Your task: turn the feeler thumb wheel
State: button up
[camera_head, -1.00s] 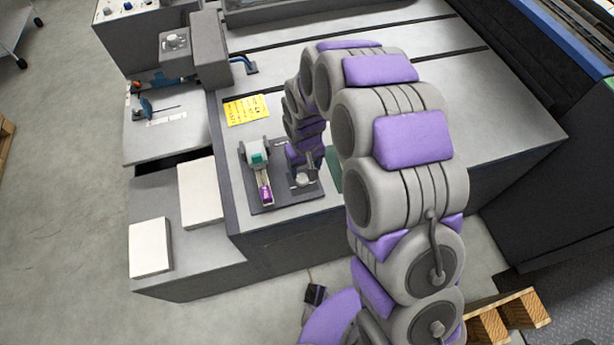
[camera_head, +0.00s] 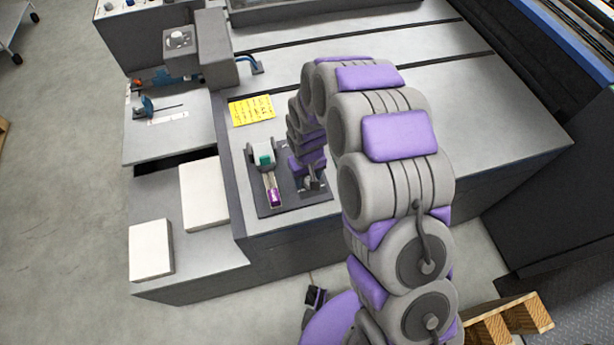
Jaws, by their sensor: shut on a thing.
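A dark base plate (camera_head: 288,186) lies on the near left part of the grey machine top. On its left side stands a small light holder (camera_head: 262,152) with a green piece and a vial of purple ink (camera_head: 274,195). On its right side is a small grey metal unit where the feeler thumb wheel sits. My gripper (camera_head: 313,184) reaches down over this unit and is shut on the thumb wheel. The wheel is mostly hidden behind my gripper, and its turn cannot be read.
A yellow note (camera_head: 252,111) lies just behind the plate. Two white paper stacks (camera_head: 204,193) (camera_head: 151,249) are on the lower shelf at left. A grey block with a knob (camera_head: 196,50) stands at the back left. The machine top to the right is clear.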

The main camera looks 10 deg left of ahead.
jog(key=shift+s+d, duration=0.1)
jog(key=shift+d, duration=0.35)
jog(key=c, duration=0.3)
jog(key=shift+s+d+r, duration=0.1)
jog(key=shift+d+r, duration=0.05)
jog(key=shift+d, duration=0.1)
jog(key=shift+c, duration=1.3)
jog(key=shift+a, duration=0.15)
jog(key=shift+r+n+p, duration=0.1)
jog(key=shift+n+p, duration=0.2)
jog(key=shift+p, duration=0.35)
jog(key=o, duration=1.1)
jog(key=shift+a+f, duration=0.15)
jog(key=shift+f, duration=0.05)
jog(key=shift+c, duration=0.2)
